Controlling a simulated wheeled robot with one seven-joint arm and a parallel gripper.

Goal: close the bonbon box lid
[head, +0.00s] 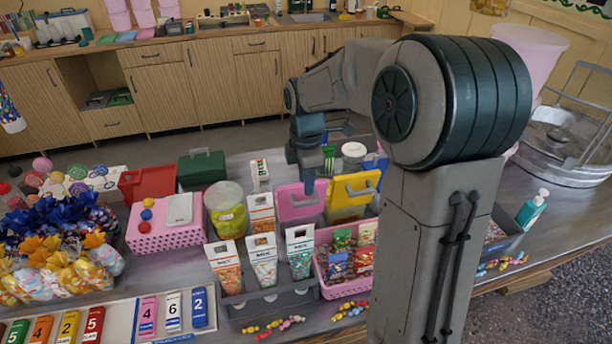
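Several coloured boxes with handled lids stand on the grey counter. A pink box (299,203) is in the middle, with a yellow box (352,190) just right of it. The yellow lid looks tilted, with its grey handle facing me; I cannot tell how far open either lid is. A red box (148,184) and a green box (202,168) stand further left. No label shows which one is the bonbon box. My gripper (308,180) points down at the pink box's far side; its fingertips are small and partly hidden, so contact and opening are unclear.
Mix cartons (263,262) stand in a grey tray in front. A white-lidded tub (353,152) is behind the yellow box. My arm hides the right of the counter.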

